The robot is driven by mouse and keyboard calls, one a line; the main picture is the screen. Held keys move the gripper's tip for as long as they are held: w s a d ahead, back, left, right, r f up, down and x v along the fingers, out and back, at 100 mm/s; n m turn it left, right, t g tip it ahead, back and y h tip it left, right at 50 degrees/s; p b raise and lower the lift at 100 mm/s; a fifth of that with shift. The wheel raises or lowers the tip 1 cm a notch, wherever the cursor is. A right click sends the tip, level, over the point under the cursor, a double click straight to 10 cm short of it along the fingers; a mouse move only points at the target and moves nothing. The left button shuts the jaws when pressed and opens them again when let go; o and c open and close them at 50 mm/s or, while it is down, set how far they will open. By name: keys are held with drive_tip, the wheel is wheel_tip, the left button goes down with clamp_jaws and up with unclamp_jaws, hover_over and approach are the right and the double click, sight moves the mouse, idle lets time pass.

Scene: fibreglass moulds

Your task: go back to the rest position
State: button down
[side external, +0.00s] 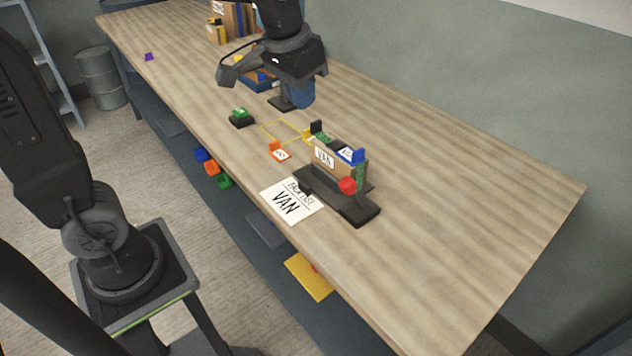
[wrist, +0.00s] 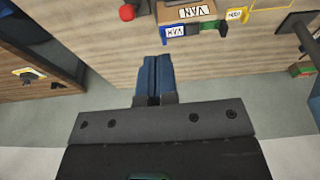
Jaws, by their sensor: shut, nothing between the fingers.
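My gripper (side external: 301,97) hangs over the far half of the wooden table (side external: 455,210) in the side view, behind the yellow outlined square. Its two blue fingers are pressed together in the wrist view (wrist: 158,62), with nothing between them. The fingers look clear of the brown box marked VAN (side external: 324,158), which stands on a black base nearer the side camera. The box also shows at the top of the wrist view (wrist: 187,12), with its lettering upside down. I cannot tell the exact height of the fingertips above the table.
A red ball (side external: 347,185) is by the box. A VAN paper sheet (side external: 291,201) lies at the front edge. An orange piece (side external: 278,150), a green piece (side external: 240,115) and a blue tray (side external: 258,82) are on the table. The right end is clear.

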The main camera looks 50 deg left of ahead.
drive_tip(key=s+f+t, duration=0.2)
drive_tip(key=s, duration=1.3)
drive_tip(key=shift+a+f+t, duration=0.2)
drive_tip(key=shift+f+t, duration=0.2)
